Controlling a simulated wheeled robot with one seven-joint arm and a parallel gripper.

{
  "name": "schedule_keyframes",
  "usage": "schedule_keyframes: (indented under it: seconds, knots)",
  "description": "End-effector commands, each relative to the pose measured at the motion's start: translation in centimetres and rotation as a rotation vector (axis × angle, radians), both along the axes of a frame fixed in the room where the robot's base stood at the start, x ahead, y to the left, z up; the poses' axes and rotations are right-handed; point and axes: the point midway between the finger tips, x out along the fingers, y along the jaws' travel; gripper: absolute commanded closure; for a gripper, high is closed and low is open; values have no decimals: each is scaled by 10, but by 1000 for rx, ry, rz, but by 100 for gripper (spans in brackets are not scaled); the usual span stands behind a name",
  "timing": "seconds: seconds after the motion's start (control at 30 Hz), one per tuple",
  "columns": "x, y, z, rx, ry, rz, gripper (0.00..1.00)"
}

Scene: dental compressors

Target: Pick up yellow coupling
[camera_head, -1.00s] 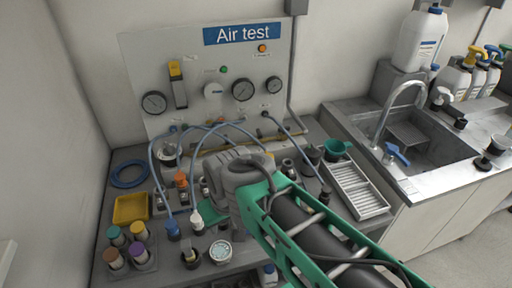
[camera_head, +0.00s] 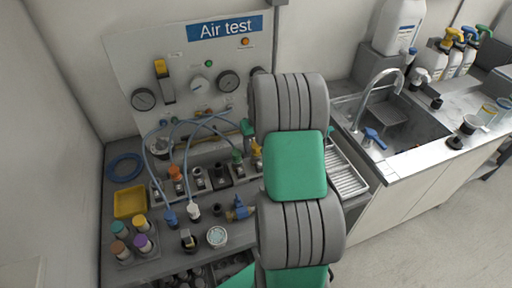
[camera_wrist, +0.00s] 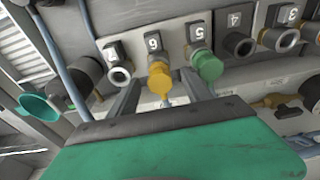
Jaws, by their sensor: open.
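The yellow coupling (camera_wrist: 160,82) sits on a fitting under the label 6 in the wrist view, pointing towards my gripper. In the head view the yellow coupling (camera_head: 257,150) shows just left of my arm. My gripper (camera_wrist: 162,88) is open, with one finger to each side of the yellow coupling in the picture. I cannot tell whether the fingertips reach it in depth; no grip shows. In the head view my arm hides the gripper.
A green coupling (camera_wrist: 207,65) sits close by under label 5, near my right finger. A bare fitting (camera_wrist: 119,72) is to the left. A blue hose (camera_wrist: 60,50) and a teal funnel (camera_wrist: 38,106) are further left. The sink (camera_head: 400,125) is at the right.

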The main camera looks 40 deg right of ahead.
Motion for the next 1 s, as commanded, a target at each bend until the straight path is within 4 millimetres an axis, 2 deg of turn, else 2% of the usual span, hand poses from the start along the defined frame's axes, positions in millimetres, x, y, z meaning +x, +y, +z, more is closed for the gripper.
schedule_keyframes:
  seconds: [0.1,0.33,1.0]
  knots:
    - [2,-1,-14,0,1,0,43]
    - [3,-1,-17,-1,-2,0,43]
    - [3,-1,-16,-1,-2,0,97]
